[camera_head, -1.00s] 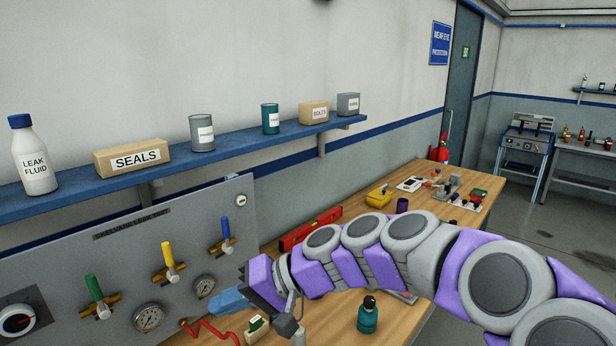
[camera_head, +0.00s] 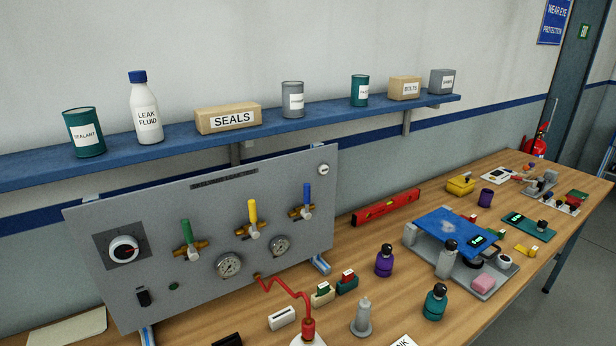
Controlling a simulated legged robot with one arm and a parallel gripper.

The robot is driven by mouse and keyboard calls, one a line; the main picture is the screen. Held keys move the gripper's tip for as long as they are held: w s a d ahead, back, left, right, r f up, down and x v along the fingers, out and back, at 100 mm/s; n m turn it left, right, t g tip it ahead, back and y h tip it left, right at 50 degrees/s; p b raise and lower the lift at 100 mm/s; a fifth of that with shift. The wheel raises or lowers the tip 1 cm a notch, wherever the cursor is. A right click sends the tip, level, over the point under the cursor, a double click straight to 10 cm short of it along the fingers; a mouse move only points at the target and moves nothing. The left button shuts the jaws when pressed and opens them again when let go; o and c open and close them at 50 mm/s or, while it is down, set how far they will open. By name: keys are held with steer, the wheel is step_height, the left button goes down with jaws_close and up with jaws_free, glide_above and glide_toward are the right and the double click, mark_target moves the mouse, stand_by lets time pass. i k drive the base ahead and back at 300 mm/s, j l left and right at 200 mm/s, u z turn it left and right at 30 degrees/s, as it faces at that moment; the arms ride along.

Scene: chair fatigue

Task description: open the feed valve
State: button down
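A grey panel (camera_head: 190,215) stands upright on the bench at left. It carries three brass valves in a row: one with a green handle (camera_head: 187,234), one with a yellow handle (camera_head: 253,213) and one with a blue handle (camera_head: 307,195). All three handles point roughly upward. I cannot read which one is the feed valve. Two round gauges (camera_head: 229,265) (camera_head: 280,245) sit below the valves. A black-and-white dial with a red mark (camera_head: 124,249) is at the panel's left. My gripper and arm are not in view.
A red hose (camera_head: 285,287) runs from the panel to a bottle (camera_head: 308,333) on the wooden bench (camera_head: 375,290). Bottles, a blue-topped device (camera_head: 450,228) and a red level (camera_head: 386,207) stand to the right. A blue shelf (camera_head: 300,123) with containers overhangs the panel.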

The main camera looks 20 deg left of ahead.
mark_target(192, 253)
steer(key=u, duration=1.7)
